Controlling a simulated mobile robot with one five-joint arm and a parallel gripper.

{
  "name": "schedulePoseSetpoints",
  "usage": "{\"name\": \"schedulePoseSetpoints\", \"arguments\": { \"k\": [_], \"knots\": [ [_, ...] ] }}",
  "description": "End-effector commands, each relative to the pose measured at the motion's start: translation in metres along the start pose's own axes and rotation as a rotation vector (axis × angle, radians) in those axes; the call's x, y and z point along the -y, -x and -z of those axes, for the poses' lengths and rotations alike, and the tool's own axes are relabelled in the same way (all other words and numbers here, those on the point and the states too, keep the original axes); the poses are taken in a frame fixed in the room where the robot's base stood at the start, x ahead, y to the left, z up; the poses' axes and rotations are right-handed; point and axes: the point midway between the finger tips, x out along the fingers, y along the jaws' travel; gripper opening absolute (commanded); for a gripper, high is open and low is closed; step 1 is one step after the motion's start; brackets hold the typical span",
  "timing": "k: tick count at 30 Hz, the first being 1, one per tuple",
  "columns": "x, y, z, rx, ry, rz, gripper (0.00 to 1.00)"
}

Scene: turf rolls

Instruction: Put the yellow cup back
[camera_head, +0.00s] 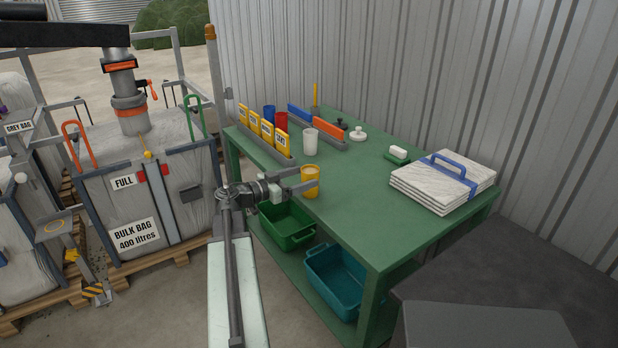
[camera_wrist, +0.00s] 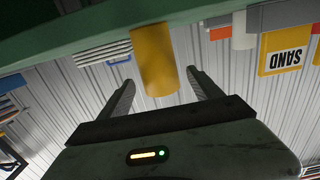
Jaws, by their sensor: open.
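The yellow cup (camera_head: 311,183) stands upright on the green table (camera_head: 362,223), near its front left edge. My gripper (camera_head: 308,180) is open and reaches in from the left at the cup's height. In the wrist view, which is upside down, the yellow cup (camera_wrist: 155,58) shows between the two spread fingertips (camera_wrist: 160,76). A gap shows on each side, with neither finger clearly touching it. A white cup (camera_head: 310,142), a red cup (camera_head: 281,119) and a blue cup (camera_head: 269,112) stand farther back.
A rack of yellow labelled cards (camera_head: 262,129) stands left of the white cup. Stacked white sheets with a blue strap (camera_head: 442,184) lie at the right. A soap dish (camera_head: 397,156) is behind. Green (camera_head: 285,228) and teal (camera_head: 335,278) bins sit below. The tabletop's middle is clear.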

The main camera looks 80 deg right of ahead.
Motion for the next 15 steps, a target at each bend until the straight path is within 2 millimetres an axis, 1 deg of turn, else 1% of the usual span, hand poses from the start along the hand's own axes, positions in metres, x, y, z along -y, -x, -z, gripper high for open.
{"name": "schedulePoseSetpoints", "arguments": {
  "k": [1,3,7,9,12,15],
  "knots": [
    [0.000,0.016,0.001,0.000,0.000,0.005,0.74],
    [0.000,0.034,0.001,0.000,0.001,0.004,0.74],
    [0.000,0.062,0.000,0.000,0.001,0.002,0.74],
    [0.000,0.073,0.000,0.000,0.001,0.001,0.74],
    [0.001,0.083,0.000,0.000,0.002,0.000,0.74],
    [0.000,0.086,0.000,0.000,0.001,-0.001,0.74]
  ]
}}
